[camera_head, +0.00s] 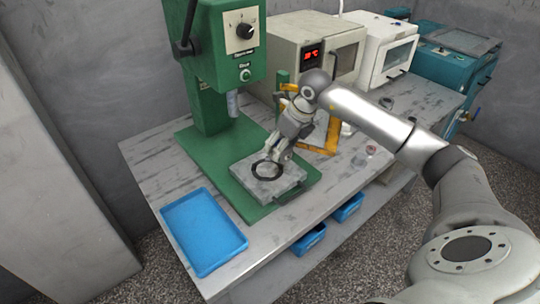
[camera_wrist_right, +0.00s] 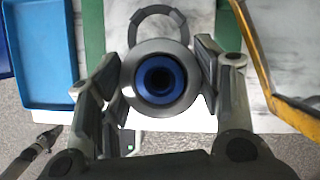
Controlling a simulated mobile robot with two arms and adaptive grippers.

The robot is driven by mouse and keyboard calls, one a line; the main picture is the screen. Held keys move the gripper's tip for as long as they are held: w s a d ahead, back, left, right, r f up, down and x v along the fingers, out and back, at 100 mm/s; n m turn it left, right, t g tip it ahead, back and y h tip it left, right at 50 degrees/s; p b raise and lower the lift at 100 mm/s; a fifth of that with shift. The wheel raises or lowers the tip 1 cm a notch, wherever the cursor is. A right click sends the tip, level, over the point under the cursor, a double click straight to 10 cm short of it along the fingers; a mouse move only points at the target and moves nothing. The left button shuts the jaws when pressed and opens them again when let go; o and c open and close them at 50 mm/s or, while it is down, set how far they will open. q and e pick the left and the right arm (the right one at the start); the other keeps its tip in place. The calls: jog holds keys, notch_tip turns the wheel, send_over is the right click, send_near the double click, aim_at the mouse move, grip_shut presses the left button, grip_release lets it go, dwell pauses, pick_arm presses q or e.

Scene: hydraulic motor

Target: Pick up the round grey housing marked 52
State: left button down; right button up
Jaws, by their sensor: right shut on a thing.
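My right gripper (camera_head: 280,152) is over the press's grey plate in the head view. In the right wrist view its two fingers (camera_wrist_right: 160,85) are shut on the sides of a round grey housing (camera_wrist_right: 132,82) with a blue inner ring and a dark centre hole. No number 52 can be read on it. In the head view the housing is hard to make out against the gripper. A dark ring (camera_head: 258,173) lies on the grey plate just below the gripper. It also shows behind the housing in the right wrist view (camera_wrist_right: 157,12).
The green press (camera_head: 212,110) stands close on the left, its grey plate (camera_head: 285,187) on a green base. A blue tray (camera_head: 205,232) lies at the table's front left. A yellow frame (camera_head: 331,137) stands close to the right. Ovens (camera_head: 303,32) line the back.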

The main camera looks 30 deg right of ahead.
jog(key=s+d+r+b, duration=0.3)
jog(key=s+r, duration=0.1)
jog(key=s, duration=0.4)
jog(key=shift+s+r, duration=0.25)
jog(key=shift+s, duration=0.1)
